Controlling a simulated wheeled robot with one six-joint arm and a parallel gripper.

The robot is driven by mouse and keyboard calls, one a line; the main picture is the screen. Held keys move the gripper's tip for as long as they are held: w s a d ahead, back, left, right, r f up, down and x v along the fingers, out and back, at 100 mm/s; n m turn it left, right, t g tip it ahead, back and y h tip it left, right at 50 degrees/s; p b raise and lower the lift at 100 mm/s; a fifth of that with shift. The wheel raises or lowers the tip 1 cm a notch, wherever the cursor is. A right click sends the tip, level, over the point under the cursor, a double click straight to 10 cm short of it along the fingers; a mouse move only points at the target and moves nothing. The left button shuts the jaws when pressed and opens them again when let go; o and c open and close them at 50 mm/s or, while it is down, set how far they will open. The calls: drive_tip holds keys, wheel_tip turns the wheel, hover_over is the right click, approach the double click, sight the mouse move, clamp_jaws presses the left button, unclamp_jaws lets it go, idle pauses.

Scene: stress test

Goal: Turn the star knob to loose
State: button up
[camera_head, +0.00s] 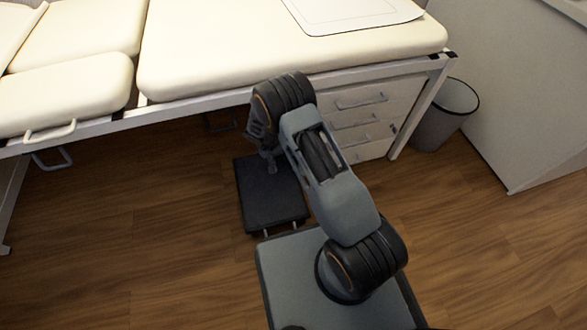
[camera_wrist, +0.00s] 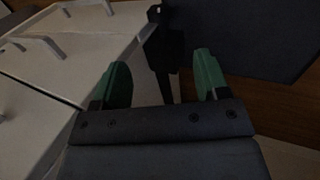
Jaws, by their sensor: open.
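My gripper (camera_wrist: 162,62) shows in the wrist view with its two green-tipped fingers well apart. A dark, angular part (camera_wrist: 164,50) with a narrow stem running downward shows between and beyond the fingertips. The picture is too dark to tell whether this part is the star knob or whether it touches a finger. No star shape or loose marking can be made out in either view. In the head view my arm reaches to the front edge of the padded couch (camera_head: 230,40), and my gripper is largely hidden there.
A white drawer unit (camera_head: 365,115) stands under the couch, its handles sticking out. A black flat-topped step (camera_head: 268,190) lies on the floor below my arm. A grey bin (camera_head: 445,115) stands right of the drawers, near a white cabinet (camera_head: 520,90). The wooden floor at left is clear.

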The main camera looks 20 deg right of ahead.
drive_tip(key=b+x, duration=0.5)
drive_tip(key=x, duration=0.8)
drive_tip(key=shift+c, duration=0.2)
